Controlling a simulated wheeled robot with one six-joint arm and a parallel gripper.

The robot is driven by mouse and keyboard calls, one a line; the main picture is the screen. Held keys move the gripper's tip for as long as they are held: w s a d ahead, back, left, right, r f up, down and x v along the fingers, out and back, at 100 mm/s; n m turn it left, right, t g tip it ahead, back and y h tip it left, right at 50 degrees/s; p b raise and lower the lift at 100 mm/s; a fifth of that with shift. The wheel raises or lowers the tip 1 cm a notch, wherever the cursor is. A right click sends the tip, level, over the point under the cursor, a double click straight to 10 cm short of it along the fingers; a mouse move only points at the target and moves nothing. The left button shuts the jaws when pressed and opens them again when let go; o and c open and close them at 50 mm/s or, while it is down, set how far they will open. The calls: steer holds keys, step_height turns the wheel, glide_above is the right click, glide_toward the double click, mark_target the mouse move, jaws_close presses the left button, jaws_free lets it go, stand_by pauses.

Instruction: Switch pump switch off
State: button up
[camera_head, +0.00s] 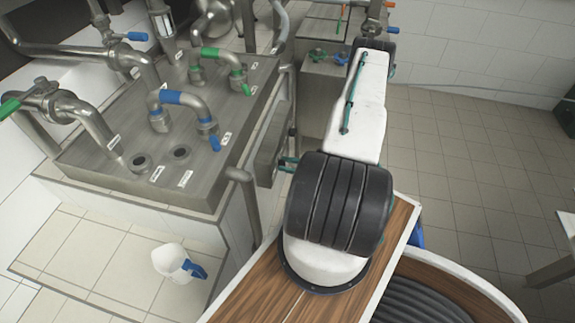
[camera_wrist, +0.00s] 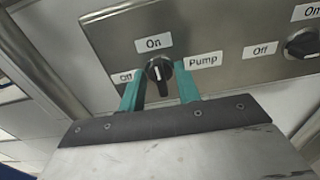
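The pump switch (camera_wrist: 158,71) is a black rotary knob with a white mark on a steel panel, in the upper middle of the wrist view. Its handle stands roughly upright, toward the "On" label above it. An "Off" label is on its left and a "Pump" label on its right. My gripper (camera_wrist: 160,88) has two teal fingers spread apart, one on each side of the knob. They look clear of it, though the depth between fingertips and knob is hard to judge. In the head view, my gripper (camera_head: 288,163) is at the grey control box (camera_head: 271,156), mostly hidden behind my arm.
A second black knob (camera_wrist: 302,43) with its own "On" and "Off" labels is at the right of the panel. Steel pipes with blue and green handles (camera_head: 185,98) stand on a steel counter (camera_head: 240,75).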

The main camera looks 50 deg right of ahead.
jaws_close()
steer(key=shift+n, duration=0.4)
steer(key=shift+s+a+f+n, duration=0.1)
steer(key=shift+f+n, duration=0.05)
steer(key=shift+n, duration=4.15)
steer(key=shift+a+f+n, duration=0.1)
steer(key=shift+n, duration=4.2)
